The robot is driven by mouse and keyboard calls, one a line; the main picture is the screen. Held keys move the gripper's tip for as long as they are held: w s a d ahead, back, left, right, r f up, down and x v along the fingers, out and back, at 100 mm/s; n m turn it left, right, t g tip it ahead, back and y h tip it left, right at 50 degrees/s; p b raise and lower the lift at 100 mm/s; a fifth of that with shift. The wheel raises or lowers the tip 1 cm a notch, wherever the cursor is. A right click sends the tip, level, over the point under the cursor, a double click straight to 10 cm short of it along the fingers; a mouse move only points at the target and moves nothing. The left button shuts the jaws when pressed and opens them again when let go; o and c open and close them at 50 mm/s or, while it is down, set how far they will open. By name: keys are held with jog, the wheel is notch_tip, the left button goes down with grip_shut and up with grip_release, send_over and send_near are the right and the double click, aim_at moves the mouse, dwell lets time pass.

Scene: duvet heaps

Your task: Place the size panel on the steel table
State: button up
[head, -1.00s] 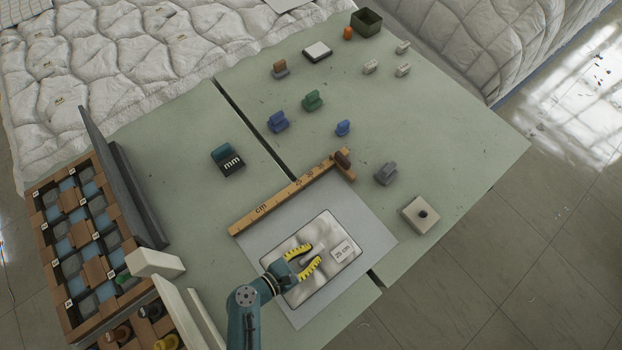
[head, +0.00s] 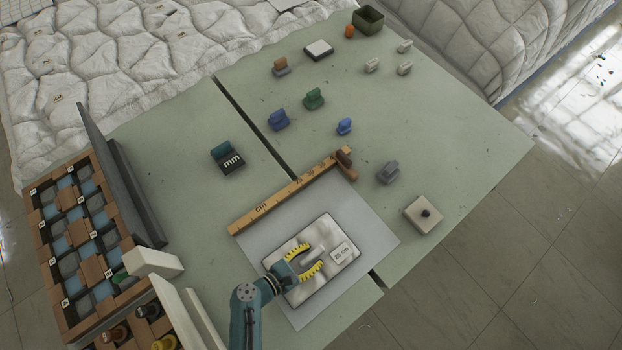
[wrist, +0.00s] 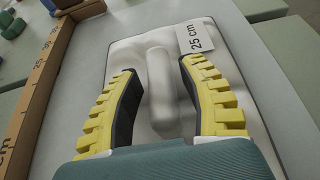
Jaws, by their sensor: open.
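The size panel (head: 327,277) is a pale quilted slab with a dark edge and a "25 cm" label. It lies flat on the light grey sheet on the green-grey table, beside the wooden cm ruler. My gripper (head: 306,260) is over the panel, its yellow-toothed fingers apart. In the wrist view the fingers (wrist: 160,95) stand on either side of the panel's upright pale handle (wrist: 163,90), with gaps visible. The panel's label (wrist: 196,38) shows beyond the right fingertip. The grey sheet (head: 375,232) shows around the panel. I cannot tell which surface is the steel table; it may be this sheet.
The wooden ruler (head: 275,200) with a brown stop lies along the sheet's far edge. A compartment rack (head: 80,235) is at left. A dark gap splits the table.

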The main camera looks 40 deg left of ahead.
jog(key=shift+s+r, duration=0.1)
jog(key=shift+r, duration=0.15)
jog(key=v, duration=0.7)
jog(key=shift+s, duration=0.15)
